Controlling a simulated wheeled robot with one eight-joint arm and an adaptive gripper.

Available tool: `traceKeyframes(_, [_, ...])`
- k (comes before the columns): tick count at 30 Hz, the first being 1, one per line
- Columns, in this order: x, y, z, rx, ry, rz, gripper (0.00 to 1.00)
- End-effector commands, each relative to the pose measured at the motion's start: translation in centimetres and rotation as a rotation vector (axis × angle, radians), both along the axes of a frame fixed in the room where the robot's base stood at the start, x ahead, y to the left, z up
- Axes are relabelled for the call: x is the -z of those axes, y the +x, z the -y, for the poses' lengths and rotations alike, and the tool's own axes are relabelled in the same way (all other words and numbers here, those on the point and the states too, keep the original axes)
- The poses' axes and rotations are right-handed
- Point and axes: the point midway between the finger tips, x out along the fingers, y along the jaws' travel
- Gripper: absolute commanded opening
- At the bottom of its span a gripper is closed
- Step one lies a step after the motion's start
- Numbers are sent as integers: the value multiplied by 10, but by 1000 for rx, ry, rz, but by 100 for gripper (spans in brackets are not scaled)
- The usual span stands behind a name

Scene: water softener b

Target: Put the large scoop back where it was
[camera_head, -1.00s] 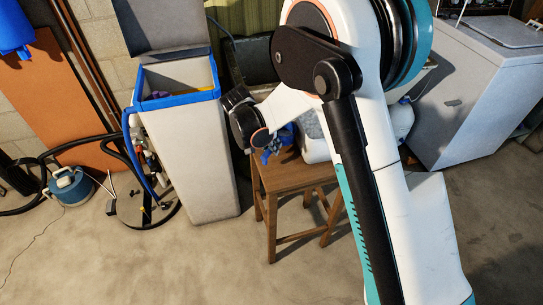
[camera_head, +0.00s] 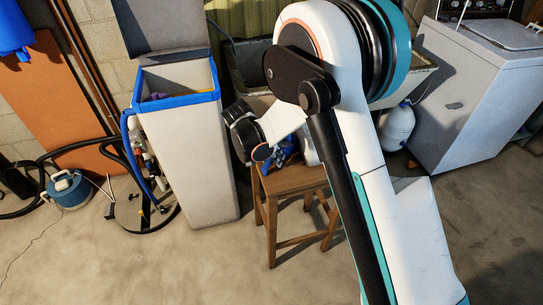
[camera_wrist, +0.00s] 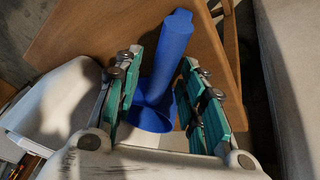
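The blue scoop (camera_wrist: 172,52) shows in the wrist view over the wooden stool (camera_wrist: 95,38), its handle pointing up and its wider end lower down. My gripper (camera_wrist: 160,65) has its teal-padded fingers spread on both sides of the scoop, with a visible gap beside the handle. I cannot tell whether a pad touches the wider end. In the head view, blue parts (camera_head: 285,150) show above the stool (camera_head: 292,180) beside my wrist. My gripper is mostly hidden there by my arm.
The tall softener cabinet (camera_head: 185,150) stands open left of the stool, with a blue rim and something yellow and purple inside. A white chest (camera_head: 470,90) stands at right. Hoses lie at left.

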Motion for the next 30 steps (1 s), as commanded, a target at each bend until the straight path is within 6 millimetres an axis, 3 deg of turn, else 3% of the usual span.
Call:
traceKeyframes(8, [-6, -1, -1, 0, 0, 0, 37])
traceKeyframes(21, [-83, -22, -30, -1, 0, 0, 37])
traceKeyframes(30, [-110, -30, -41, 0, 0, 0, 37])
